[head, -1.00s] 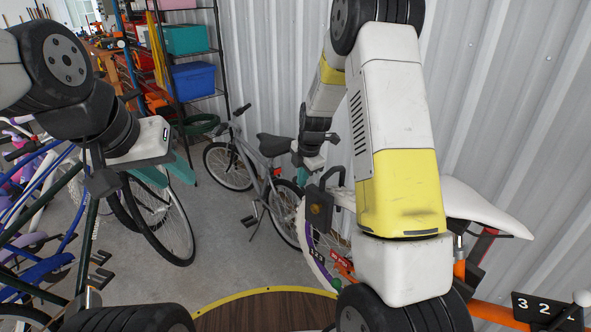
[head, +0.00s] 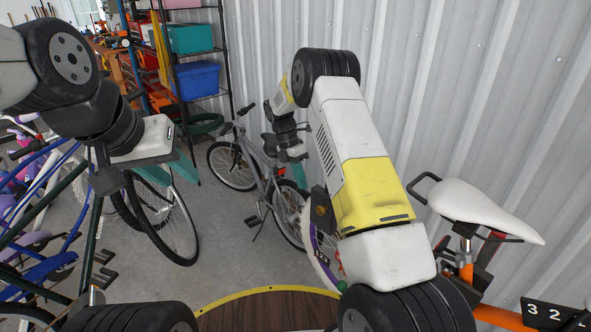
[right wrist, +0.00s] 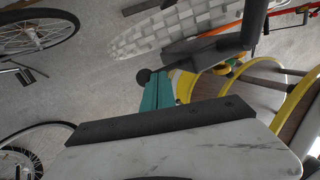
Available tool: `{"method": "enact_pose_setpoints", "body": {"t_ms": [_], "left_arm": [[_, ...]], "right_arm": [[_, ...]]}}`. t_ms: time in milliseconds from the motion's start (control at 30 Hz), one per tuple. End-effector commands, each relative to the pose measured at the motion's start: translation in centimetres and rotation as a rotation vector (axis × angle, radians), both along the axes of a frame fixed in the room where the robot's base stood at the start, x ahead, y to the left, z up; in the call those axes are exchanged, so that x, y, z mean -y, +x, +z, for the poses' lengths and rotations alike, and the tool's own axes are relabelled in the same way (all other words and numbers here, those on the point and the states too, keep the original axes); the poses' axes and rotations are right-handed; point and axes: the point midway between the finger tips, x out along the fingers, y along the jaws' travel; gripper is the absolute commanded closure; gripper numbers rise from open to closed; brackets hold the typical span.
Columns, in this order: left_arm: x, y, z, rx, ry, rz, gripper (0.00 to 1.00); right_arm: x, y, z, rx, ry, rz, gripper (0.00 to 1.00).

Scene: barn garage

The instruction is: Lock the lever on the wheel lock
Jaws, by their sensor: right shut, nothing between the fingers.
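The wheel lock appears as a dark block with a brass-coloured face (head: 322,212) beside the white-tyred wheel (head: 316,248), partly hidden by my right arm. In the right wrist view, a dark bracket (right wrist: 205,50) with a ball-ended bar (right wrist: 143,76) crosses near the white tyre (right wrist: 165,30); it looks like the lock and its lever. My right gripper (head: 297,152) is shut and empty, up and left of the lock. Its teal fingers (right wrist: 157,90) appear close to the ball; contact is unclear. My left gripper (head: 178,170) is open and empty at the left, away from the lock.
A grey bicycle (head: 262,170) stands behind the lock. A white saddle (head: 485,210) on an orange frame is at the right. Several bikes crowd the left. Corrugated wall (head: 430,90) lies close behind my right arm. Bare floor (head: 225,240) is left of the lock.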

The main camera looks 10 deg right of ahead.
Motion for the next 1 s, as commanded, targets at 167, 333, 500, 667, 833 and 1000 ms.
{"method": "enact_pose_setpoints", "body": {"t_ms": [167, 333, 500, 667, 833, 1000], "left_arm": [[0.0, 0.0, 0.0, 0.000, 0.000, 0.000, 0.64], [0.0, 0.0, 0.0, 0.000, 0.000, 0.000, 0.64], [0.0, 0.0, 0.0, 0.000, 0.000, 0.000, 0.64], [0.0, 0.0, 0.0, 0.000, 0.000, 0.000, 0.64], [0.0, 0.0, 0.0, 0.000, 0.000, 0.000, 0.64], [0.0, 0.0, 0.0, 0.000, 0.000, 0.000, 0.64]], "right_arm": [[-0.1, 0.1, -0.8, -0.093, -0.061, -0.001, 1.00], [-0.1, 0.1, -0.7, -0.091, -0.059, 0.000, 1.00], [0.1, -0.1, -0.6, -0.090, -0.058, 0.000, 1.00], [0.4, -0.6, -0.4, -0.090, -0.058, 0.000, 1.00], [0.8, -1.2, -0.2, -0.090, -0.058, 0.000, 1.00], [0.8, -1.2, -0.2, -0.089, -0.057, 0.000, 1.00]]}}
